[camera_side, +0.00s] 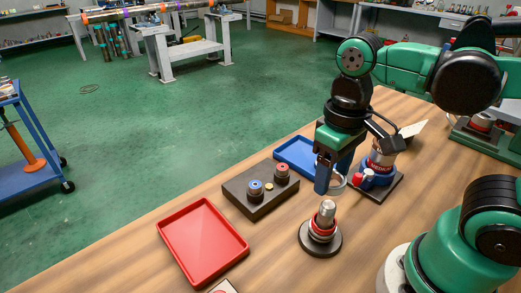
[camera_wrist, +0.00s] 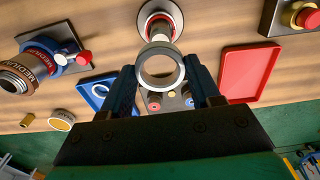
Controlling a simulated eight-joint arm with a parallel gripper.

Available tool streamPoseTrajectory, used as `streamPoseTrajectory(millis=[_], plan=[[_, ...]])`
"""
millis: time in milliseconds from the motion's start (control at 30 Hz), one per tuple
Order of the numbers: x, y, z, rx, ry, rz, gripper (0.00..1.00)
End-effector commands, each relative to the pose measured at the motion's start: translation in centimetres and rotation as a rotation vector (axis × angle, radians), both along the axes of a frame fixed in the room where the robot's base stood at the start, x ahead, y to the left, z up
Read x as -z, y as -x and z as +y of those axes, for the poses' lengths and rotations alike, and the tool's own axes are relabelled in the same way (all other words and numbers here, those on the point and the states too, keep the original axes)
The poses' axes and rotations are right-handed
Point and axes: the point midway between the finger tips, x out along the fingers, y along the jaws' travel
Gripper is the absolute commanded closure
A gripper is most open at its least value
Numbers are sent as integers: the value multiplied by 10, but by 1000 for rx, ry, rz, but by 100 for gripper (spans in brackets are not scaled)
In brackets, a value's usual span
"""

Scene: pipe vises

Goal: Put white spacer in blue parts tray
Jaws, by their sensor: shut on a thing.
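My gripper (camera_side: 332,186) is shut on a pale grey-white ring, the white spacer (camera_side: 339,190), and holds it above the table. In the wrist view the spacer (camera_wrist: 142,72) sits between both fingertips of my gripper (camera_wrist: 161,72), its open hole facing the camera. The blue parts tray (camera_side: 290,152) lies behind and left of the gripper in the side view, its right part hidden by the gripper.
A post with red and dark rings (camera_side: 322,225) stands in front of my gripper. A dark block (camera_side: 252,203) with red- and blue-topped pegs is left. A red tray (camera_side: 203,240) is further left. A device marked MEDIUM (camera_side: 381,160) stands close right of the gripper.

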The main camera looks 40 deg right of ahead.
Motion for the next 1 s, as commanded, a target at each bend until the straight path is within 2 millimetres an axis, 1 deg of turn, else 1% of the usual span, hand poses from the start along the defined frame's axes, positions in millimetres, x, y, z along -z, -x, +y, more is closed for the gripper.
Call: streamPoseTrajectory(millis=[67,167,267,400,467,500,600,700,800,900,1000], plan=[[-10,-12,-3,2,0,0,100],[-27,-35,-12,-1,0,0,100],[-45,-64,-24,-6,0,0,100],[-64,-104,-49,-15,0,0,100],[-70,-120,-61,-18,0,0,100],[-73,-131,-70,-21,0,0,100],[-78,-154,-93,-27,0,0,100],[-79,-171,-115,-33,0,0,100],[-78,-183,-133,-39,0,0,100],[-77,-190,-145,-43,0,0,100],[-74,-194,-152,-46,0,0,100]])
